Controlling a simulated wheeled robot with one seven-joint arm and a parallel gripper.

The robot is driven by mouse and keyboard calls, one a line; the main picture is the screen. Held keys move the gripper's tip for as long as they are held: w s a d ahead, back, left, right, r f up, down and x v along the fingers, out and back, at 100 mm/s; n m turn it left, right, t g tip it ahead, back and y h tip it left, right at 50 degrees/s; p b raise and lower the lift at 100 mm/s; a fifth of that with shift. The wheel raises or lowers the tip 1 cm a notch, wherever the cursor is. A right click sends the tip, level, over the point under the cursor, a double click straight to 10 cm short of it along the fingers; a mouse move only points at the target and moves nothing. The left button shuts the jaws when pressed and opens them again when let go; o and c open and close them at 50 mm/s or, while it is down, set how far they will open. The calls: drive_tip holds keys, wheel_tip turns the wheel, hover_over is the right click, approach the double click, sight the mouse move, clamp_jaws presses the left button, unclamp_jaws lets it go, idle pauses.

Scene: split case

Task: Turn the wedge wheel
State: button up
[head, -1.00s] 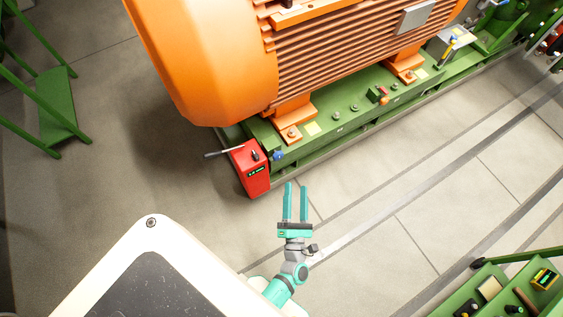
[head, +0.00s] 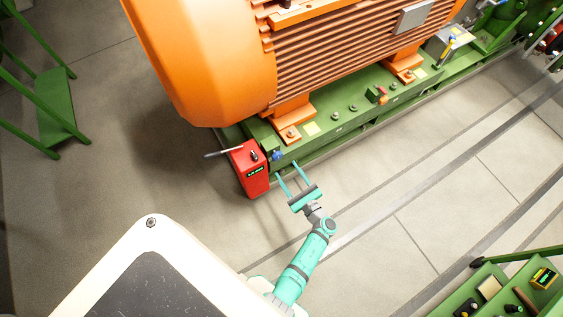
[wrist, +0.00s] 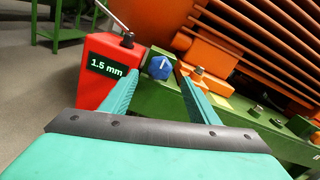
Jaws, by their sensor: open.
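A small blue wheel (head: 277,155) with a white mark sits at the near corner of the green base, beside a red box. I take it to be the wedge wheel. In the wrist view the blue wheel (wrist: 160,67) shows between my two fingertips, beyond them, its white mark pointing roughly up. My gripper (head: 287,170) is open and empty, its teal fingers pointing at the wheel from the floor side. A gap to the wheel seems to remain, and I see no contact. The red box (head: 249,170) carries a display, which reads 1.5 mm in the wrist view (wrist: 107,68).
A large orange motor (head: 205,60) stands on the green base (head: 350,108), with bolts along its edge. A lever (head: 222,153) sticks out left from the red box. Green steps (head: 55,110) stand at left, a green cart (head: 510,295) at lower right. The floor between is clear.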

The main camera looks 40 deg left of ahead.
sight(278, 158)
drive_tip(key=x, duration=0.5)
drive_tip(key=shift+w+a, duration=0.1)
drive_tip(key=shift+w, duration=0.05)
drive_tip(key=shift+a, duration=0.3)
drive_tip(key=c, duration=1)
